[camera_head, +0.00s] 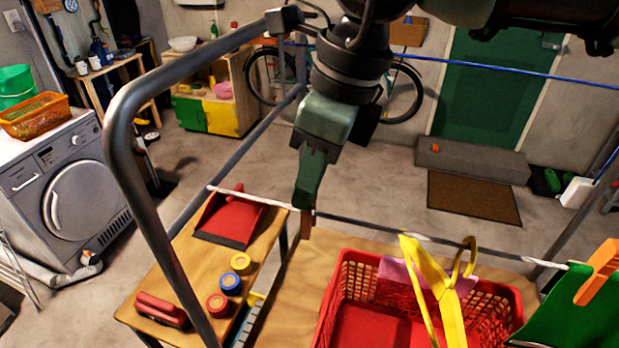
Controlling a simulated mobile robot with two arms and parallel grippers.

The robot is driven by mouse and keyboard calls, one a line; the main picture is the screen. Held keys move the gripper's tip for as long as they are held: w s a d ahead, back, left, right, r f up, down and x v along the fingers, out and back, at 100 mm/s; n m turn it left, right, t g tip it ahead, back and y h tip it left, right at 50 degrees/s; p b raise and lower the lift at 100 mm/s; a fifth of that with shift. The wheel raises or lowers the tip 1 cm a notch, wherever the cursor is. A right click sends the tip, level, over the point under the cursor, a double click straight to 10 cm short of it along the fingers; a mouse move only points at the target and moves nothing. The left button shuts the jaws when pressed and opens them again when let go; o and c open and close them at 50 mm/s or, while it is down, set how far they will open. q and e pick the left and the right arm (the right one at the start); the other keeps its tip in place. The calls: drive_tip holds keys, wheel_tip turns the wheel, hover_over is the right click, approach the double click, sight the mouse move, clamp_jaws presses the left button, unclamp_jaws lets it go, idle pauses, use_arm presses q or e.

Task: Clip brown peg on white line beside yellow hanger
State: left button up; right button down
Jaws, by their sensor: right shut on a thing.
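My right gripper (308,204) comes down from the top centre and points downward. It is shut on a small brown peg (307,228), whose lower part shows below the fingertips. The white line (250,197) runs from the left post towards the lower right, partly in shadow. The peg overlaps the line in the picture; I cannot tell whether it touches or grips it. The yellow hanger (440,283) hangs on the line well to the right of the peg, in front of a red basket (331,298). My left gripper is not in view.
An orange peg (599,271) and green cloth (575,312) are at the line's right end. A grey metal frame (131,170) stands at left. A wooden table (190,262) below bears a red dustpan (232,219). A blue line (480,66) crosses behind.

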drive_tip(key=shift+r, duration=0.1)
drive_tip(key=shift+r+p, duration=1.65)
drive_tip(key=shift+r, duration=1)
